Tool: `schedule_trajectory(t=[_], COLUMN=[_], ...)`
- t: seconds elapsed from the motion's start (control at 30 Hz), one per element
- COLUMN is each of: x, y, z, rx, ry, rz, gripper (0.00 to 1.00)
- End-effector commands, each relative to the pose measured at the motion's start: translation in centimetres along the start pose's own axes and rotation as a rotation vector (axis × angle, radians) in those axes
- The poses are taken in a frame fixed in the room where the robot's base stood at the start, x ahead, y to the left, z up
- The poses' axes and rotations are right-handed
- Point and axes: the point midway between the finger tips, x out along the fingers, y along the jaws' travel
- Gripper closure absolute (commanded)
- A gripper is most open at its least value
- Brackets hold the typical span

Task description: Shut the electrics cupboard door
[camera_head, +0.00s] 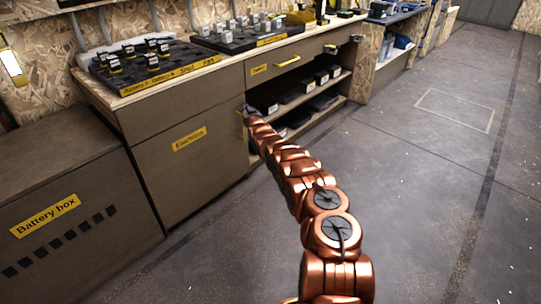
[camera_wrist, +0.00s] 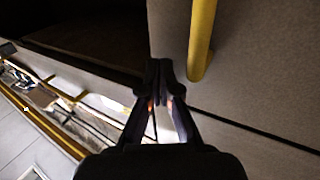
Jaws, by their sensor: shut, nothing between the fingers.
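The electrics cupboard door (camera_head: 170,178) is a brown-grey panel with a yellow "Electrics" label, under the worktop. In the head view it looks flush or nearly flush with the front; a small gap cannot be ruled out. Its yellow bar handle (camera_head: 240,126) is at the right edge, and shows large in the wrist view (camera_wrist: 201,40). My gripper (camera_head: 248,109) is at the door's upper right edge, beside the handle and not around it. In the wrist view my gripper (camera_wrist: 158,74) has its fingertips together, empty, close to the panel edge; whether they touch it is unclear.
Open shelves (camera_head: 318,92) with dark boxes lie right of the door, below a yellow-handled drawer (camera_head: 285,64). The battery box (camera_head: 70,225) stands left. The worktop above carries battery trays (camera_head: 150,68). The floor (camera_head: 430,200) to the right is clear.

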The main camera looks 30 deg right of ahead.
Motion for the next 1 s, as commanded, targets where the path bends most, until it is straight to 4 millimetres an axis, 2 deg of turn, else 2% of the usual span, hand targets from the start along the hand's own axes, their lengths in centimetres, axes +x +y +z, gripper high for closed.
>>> schedule_trajectory(t=[0.73,1.0], x=[1.1,0.4], y=[-1.3,-1.1], z=[-0.3,-0.7], rx=[-0.005,-0.005], ry=[0.012,0.009], rz=[-0.009,-0.013], gripper=[1.00,1.00])
